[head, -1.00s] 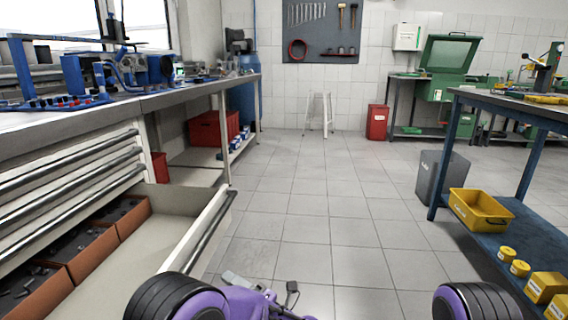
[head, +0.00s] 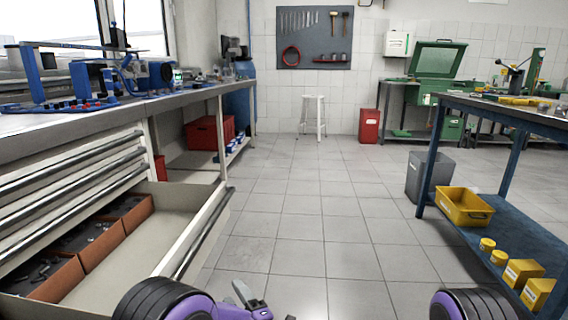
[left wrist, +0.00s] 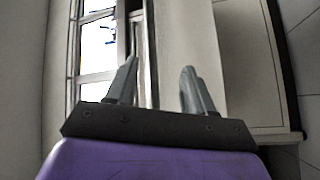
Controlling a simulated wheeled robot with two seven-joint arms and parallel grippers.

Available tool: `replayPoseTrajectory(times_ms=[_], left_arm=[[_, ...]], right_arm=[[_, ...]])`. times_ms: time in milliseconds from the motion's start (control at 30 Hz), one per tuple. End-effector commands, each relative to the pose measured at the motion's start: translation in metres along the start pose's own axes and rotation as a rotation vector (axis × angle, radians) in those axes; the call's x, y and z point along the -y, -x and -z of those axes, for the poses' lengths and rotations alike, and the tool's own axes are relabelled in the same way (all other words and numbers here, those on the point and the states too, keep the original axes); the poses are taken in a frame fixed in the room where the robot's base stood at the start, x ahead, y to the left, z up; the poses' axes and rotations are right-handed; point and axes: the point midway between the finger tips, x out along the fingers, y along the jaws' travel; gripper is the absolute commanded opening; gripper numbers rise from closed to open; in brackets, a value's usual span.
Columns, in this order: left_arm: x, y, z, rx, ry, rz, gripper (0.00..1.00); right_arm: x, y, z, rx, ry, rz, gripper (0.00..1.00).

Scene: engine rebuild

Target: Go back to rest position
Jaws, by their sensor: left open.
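My left gripper (head: 250,300) is low in the head view, over the floor just right of the open drawer (head: 203,236). In the left wrist view my left gripper (left wrist: 158,85) has its two grey fingers apart, with nothing between them. My right gripper is out of view; only a purple and black part of my right arm shows at the bottom right of the head view.
The open drawer holds brown bins (head: 102,248) with dark parts. A workbench (head: 150,104) with blue fixtures stands on the left. A blue table (head: 506,114) with a yellow bin (head: 464,207) on its lower shelf stands on the right. The tiled floor between is clear.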

Motion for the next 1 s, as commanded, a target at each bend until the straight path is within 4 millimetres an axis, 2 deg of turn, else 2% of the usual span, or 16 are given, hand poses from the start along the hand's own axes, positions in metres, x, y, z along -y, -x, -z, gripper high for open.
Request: replayPoseTrajectory(times_ms=[167,267,333,400,500,600,700,800,900,933,1000], left_arm=[[0.068,0.01,-0.006,0.285,-0.289,0.02,0.53],[0.117,0.025,0.002,0.449,-0.451,0.065,0.53],[0.158,0.041,0.016,0.574,-0.572,0.118,0.53],[0.204,0.064,0.04,0.712,-0.696,0.192,0.53],[0.26,0.104,0.083,0.893,-0.842,0.318,0.53],[0.298,0.14,0.127,1.029,-0.937,0.436,0.53],[0.322,0.173,0.169,1.127,-0.998,0.545,0.53],[0.338,0.201,0.209,1.189,-1.037,0.652,0.53],[0.355,0.223,0.248,1.189,-1.049,0.78,0.53],[0.337,0.22,0.253,1.194,-1.049,0.772,0.53],[0.313,0.214,0.262,1.191,-1.05,0.762,0.53]], right_arm=[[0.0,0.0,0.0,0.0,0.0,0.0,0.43],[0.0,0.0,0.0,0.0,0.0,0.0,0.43],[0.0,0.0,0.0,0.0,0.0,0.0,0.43],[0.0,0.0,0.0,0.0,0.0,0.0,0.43],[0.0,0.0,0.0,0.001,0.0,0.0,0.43],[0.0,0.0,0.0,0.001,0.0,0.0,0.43],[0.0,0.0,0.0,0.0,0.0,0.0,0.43],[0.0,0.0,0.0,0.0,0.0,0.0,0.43],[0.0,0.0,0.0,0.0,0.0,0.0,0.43],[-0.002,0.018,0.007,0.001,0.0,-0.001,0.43],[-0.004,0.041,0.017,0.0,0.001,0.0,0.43]])
